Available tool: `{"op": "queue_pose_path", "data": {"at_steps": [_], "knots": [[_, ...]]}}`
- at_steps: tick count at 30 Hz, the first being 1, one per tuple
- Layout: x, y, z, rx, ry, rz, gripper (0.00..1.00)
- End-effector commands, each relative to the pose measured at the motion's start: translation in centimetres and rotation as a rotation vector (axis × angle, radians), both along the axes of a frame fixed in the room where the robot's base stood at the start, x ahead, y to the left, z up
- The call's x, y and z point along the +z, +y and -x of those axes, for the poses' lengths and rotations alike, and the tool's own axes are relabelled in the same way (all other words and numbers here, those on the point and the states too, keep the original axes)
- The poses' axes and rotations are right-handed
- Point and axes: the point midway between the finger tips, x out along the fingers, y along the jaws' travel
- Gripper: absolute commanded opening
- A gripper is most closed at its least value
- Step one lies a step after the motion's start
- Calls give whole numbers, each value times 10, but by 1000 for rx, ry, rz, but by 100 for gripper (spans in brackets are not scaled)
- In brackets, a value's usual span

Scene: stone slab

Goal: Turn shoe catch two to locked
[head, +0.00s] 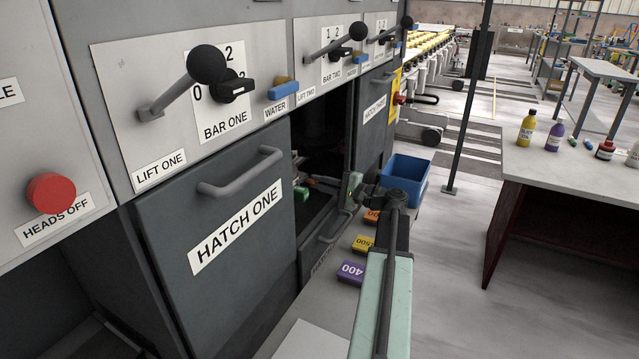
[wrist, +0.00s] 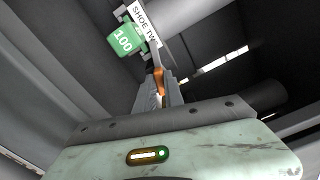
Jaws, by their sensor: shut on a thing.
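My gripper (wrist: 162,100) is shut on a narrow orange piece (wrist: 159,77), which I take to be shoe catch two. A white label reading "SHOE TW" (wrist: 143,22) is just above it, its end cut off or hidden. A green block marked 100 (wrist: 127,40) sits beside the label. The jaws hide much of the catch, and I cannot tell its locked or unlocked position. In the head view, my wrist (head: 352,190) is at the dark open bay right of hatch one (head: 236,222); the fingertips and catch are not clear there.
A panel with levers (head: 207,65) and a red heads-off button (head: 50,193) is at left. A purple block marked 400 (head: 351,272), a yellow block (head: 363,243) and an orange block (head: 372,216) lie on the ledge. A blue bin (head: 405,178) stands behind my arm.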

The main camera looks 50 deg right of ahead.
Motion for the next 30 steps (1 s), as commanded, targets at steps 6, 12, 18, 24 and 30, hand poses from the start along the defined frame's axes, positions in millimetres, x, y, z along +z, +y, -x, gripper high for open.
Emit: {"op": "queue_pose_path", "data": {"at_steps": [6, 12, 18, 24, 30], "knots": [[-1, 0, 1, 1, -39, 143, 0], [-2, 0, 1, 1, -66, 241, 0], [-3, 1, 1, 2, -80, 293, 0], [-3, 1, 1, 3, -84, 310, 0], [-3, 1, 1, 5, -83, 310, 0]]}}
